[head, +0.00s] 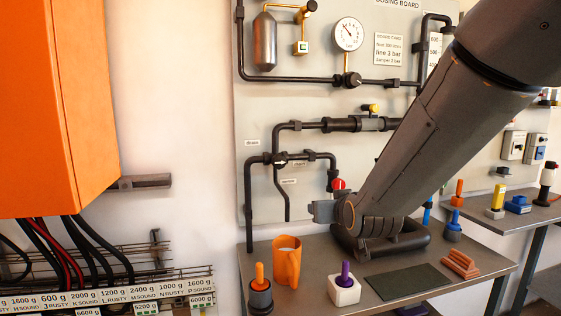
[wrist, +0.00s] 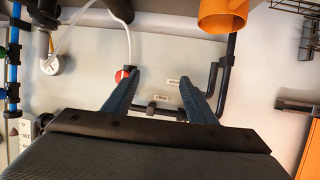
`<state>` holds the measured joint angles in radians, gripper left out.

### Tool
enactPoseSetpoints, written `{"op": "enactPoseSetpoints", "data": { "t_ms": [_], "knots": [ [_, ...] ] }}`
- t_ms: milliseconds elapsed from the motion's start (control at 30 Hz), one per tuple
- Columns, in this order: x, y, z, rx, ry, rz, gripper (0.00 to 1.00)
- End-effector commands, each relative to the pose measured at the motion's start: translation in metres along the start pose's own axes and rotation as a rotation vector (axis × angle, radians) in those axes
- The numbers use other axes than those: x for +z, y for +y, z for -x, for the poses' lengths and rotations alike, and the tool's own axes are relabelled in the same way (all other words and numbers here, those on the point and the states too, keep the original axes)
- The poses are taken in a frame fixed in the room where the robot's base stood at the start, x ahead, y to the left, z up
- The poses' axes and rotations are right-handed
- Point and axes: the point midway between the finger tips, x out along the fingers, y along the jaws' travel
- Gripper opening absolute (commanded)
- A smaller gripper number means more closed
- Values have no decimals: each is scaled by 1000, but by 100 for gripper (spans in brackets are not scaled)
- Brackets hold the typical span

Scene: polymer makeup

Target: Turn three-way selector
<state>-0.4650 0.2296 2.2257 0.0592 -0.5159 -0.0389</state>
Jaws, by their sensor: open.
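The three-way selector (head: 280,159) appears to be the dark fitting with a pale mark where black pipes meet on the grey dosing board (head: 262,108). Small white labels sit around it, one reading "drain" (head: 252,142). My gripper body hides what lies below.
An orange mug (head: 287,262) stands on the bench below the board. A red knob (head: 338,184) is close to my gripper. An orange cabinet (head: 55,105) juts out at left.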

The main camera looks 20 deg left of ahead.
Motion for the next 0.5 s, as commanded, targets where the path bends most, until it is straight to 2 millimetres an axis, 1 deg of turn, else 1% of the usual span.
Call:
{"op": "enactPoseSetpoints", "data": {
  "t_ms": [33,100,200,333,433,500],
  "knots": [
    [-26,-28,-6,-34,84,13,51],
    [-56,-54,-10,-66,191,20,51],
    [-85,-82,-10,-97,296,23,51],
    [-104,-97,-9,-115,361,23,51],
    [-109,-100,-15,-117,372,23,51],
    [-112,-101,-23,-116,371,23,51]
  ]
}}
